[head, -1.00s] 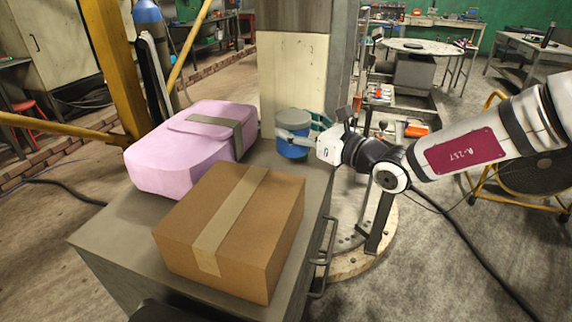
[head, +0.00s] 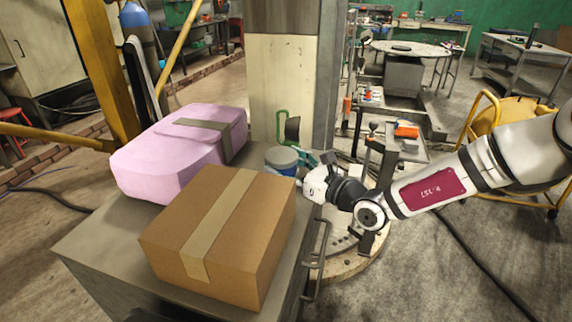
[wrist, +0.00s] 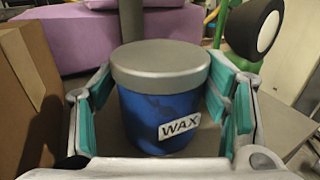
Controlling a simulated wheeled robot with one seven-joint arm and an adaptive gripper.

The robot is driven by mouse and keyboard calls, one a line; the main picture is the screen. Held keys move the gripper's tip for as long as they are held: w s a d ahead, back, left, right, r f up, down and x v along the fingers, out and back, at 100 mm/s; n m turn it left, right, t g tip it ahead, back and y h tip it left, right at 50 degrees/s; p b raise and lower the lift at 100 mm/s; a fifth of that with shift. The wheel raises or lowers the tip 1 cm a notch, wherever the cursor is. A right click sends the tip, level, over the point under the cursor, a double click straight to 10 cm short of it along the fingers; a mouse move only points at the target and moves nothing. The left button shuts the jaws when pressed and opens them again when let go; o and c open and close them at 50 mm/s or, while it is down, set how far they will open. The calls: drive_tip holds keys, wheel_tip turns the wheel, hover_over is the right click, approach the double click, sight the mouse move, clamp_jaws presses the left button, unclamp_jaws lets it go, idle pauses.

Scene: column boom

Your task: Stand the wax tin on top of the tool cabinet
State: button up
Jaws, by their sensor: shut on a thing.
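The wax tin (head: 281,158) is a blue round can with a grey lid, upright behind the cardboard box in the head view. In the wrist view the tin (wrist: 160,95) shows its WAX label between the teal finger pads. My gripper (head: 291,163) comes from the right and is shut on the tin. The tool cabinet (head: 110,245) is grey, with a handle on its right side. The tin is over the cabinet's far right part. The box hides its base in the head view, and I cannot tell whether it touches the top.
The cardboard box (head: 220,235) fills much of the cabinet's near top. A pink case (head: 175,155) lies at the back left. A green item with a dark round part (head: 291,129) stands behind the tin by the pale column (head: 270,85). The cabinet's left front corner is clear.

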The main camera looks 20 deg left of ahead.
drive_tip(key=o, duration=1.2)
drive_tip(key=shift+f, duration=0.1)
drive_tip(key=shift+o, duration=0.2)
drive_tip(key=v, duration=1.2)
drive_tip(key=shift+p, duration=0.3)
